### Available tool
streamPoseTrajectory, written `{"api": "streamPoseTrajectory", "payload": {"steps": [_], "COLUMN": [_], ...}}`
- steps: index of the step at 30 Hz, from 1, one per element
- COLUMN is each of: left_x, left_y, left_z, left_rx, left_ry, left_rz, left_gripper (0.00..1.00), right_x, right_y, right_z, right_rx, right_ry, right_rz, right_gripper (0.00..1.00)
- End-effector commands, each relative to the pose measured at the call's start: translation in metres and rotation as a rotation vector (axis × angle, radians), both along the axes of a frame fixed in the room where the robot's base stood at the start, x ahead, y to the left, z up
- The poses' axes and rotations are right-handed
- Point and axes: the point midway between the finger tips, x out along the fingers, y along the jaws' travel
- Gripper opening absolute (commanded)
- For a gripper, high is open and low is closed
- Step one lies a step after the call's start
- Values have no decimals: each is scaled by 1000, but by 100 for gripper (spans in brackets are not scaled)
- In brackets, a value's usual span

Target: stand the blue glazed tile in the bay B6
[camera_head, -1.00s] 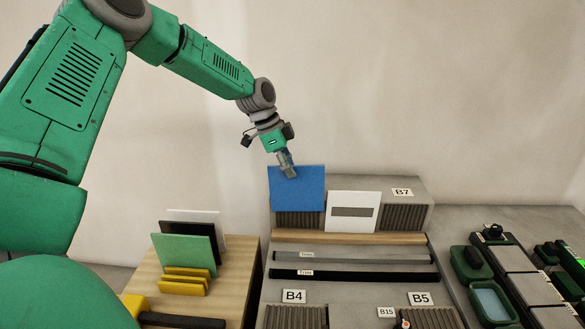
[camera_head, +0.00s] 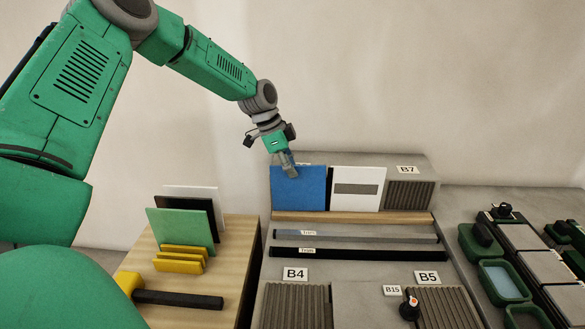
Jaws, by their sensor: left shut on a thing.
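The blue tile (camera_head: 298,190) stands upright at the back left of the grey bench, beside a white tile with a grey stripe (camera_head: 357,189). My left gripper (camera_head: 287,168) is shut on the blue tile's top edge. The tile's lower edge is down near the wooden strip and covers the ribbed bay behind it. That bay's label is mostly hidden behind the tile and gripper, so I cannot read it. My right gripper is not in view.
A ribbed bay labelled B7 (camera_head: 409,195) is bare at right. Bays B4 (camera_head: 296,303) and B5 (camera_head: 447,305) lie in front. Black, white and green tiles (camera_head: 181,230) stand on a wooden block (camera_head: 232,262) at left, by a black-handled mallet (camera_head: 178,299).

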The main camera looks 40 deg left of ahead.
Motion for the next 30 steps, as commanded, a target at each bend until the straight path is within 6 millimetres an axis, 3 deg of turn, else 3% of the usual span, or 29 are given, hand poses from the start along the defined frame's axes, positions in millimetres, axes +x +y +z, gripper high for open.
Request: {"api": "streamPoseTrajectory", "payload": {"steps": [30], "left_x": [-4], "left_y": [1], "left_z": [-2], "left_rx": [2], "left_ry": [4], "left_rz": [-2], "left_gripper": [0], "right_x": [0], "right_y": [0], "right_z": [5], "right_rx": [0], "right_ry": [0], "right_rz": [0], "right_gripper": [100]}}
